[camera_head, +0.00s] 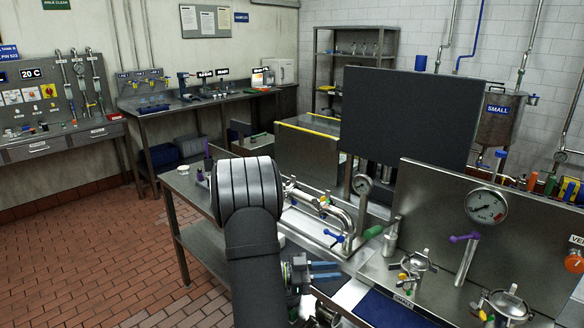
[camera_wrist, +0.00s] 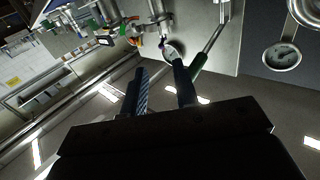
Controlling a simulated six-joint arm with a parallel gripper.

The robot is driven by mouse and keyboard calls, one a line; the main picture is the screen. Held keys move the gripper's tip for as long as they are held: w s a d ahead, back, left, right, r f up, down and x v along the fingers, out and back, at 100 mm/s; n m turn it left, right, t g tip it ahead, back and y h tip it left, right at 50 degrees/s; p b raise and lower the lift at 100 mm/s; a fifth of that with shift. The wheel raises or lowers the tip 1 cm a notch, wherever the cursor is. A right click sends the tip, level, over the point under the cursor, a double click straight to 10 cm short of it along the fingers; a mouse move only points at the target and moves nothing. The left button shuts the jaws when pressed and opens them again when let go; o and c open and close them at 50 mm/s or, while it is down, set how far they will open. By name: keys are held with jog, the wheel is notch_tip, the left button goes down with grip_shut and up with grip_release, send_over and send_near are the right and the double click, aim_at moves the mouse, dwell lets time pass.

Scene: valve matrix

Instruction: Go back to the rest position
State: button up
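My gripper (camera_head: 338,270) is low in the centre of the head view, beside the steel bench, its two blue fingers pointing right. In the wrist view my gripper (camera_wrist: 161,76) shows its two fingers apart with nothing visible between them, so it is open and empty. My dark arm covers part of the bench behind it. A pipe assembly (camera_head: 325,208) with a blue-handled valve (camera_head: 334,237) and a green handle (camera_head: 373,232) stands just beyond the gripper. In the wrist view a green handle (camera_wrist: 198,66) appears close to the right finger; I cannot tell if they touch.
A pressure gauge (camera_head: 486,206) and a purple-handled valve (camera_head: 464,238) are at right. Clamped steel fittings (camera_head: 414,263) stand near a blue mat (camera_head: 388,310). A black panel (camera_head: 410,115) rises behind the pipes. The brick floor (camera_head: 110,255) at left is clear.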

aim_at(389, 267)
jog(key=d, duration=1.6)
jog(key=shift+w+d, duration=0.15)
jog(key=shift+w, duration=0.25)
jog(key=a, duration=1.8)
jog(key=d, duration=1.8)
jog(key=n+t, duration=0.1)
jog(key=s+n+t, duration=0.1)
jog(key=t, duration=0.1)
jog(key=shift+s+d+y, duration=0.1)
jog(key=shift+d+y, duration=0.2)
jog(key=shift+d, duration=0.1)
